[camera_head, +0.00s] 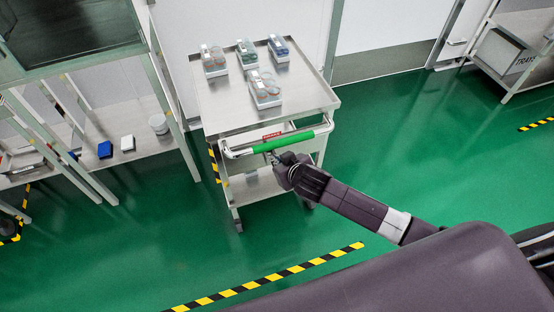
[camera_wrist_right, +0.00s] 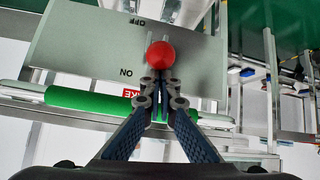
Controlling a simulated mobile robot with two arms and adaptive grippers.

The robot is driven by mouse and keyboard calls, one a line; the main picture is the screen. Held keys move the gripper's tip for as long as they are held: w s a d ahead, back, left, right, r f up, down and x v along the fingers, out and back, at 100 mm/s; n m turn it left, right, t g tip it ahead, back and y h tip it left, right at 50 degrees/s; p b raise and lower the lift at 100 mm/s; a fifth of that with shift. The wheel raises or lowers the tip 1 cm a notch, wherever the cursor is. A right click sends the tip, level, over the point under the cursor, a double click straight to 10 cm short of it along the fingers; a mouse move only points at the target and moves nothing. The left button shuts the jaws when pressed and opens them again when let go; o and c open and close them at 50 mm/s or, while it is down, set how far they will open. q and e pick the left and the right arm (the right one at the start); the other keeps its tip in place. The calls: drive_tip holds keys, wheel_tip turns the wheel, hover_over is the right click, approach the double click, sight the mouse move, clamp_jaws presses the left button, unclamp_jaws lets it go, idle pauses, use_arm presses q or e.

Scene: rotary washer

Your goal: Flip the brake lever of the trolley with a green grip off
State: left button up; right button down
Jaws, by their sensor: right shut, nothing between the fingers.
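The trolley (camera_head: 221,112) with a green grip (camera_head: 270,145) on its handle stands ahead of me. In the right wrist view, the brake lever's red ball knob (camera_wrist_right: 159,55) is in front of a grey plate (camera_wrist_right: 85,42) marked OFF and ON, the lettering upside down. My right gripper (camera_head: 274,158) is at the handle, just below the green grip. It is shut and empty, its fingertips (camera_wrist_right: 158,76) right at the knob; I cannot tell whether they touch. My left gripper is out of view.
Several clear-lidded boxes (camera_head: 264,90) stand on the trolley top. A shelf rack (camera_head: 140,150) stands close on the left, another rack (camera_head: 515,85) at the far right. Green floor (camera_head: 390,130) is free right of the trolley; striped tape (camera_head: 275,277) lies in front.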

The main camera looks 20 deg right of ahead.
drive_tip(key=shift+s+f, duration=0.1)
drive_tip(key=shift+s+f, duration=0.55)
drive_tip(key=shift+s, duration=0.05)
wheel_tip(320, 180, down, 14)
drive_tip(key=s+b, duration=0.2)
drive_tip(key=b, duration=0.1)
drive_tip(key=shift+r, duration=0.15)
idle(0.5)
drive_tip(key=shift+d, duration=0.1)
drive_tip(key=shift+s+r, duration=0.1)
drive_tip(key=shift+r, duration=0.15)
drive_tip(key=v, duration=1.2)
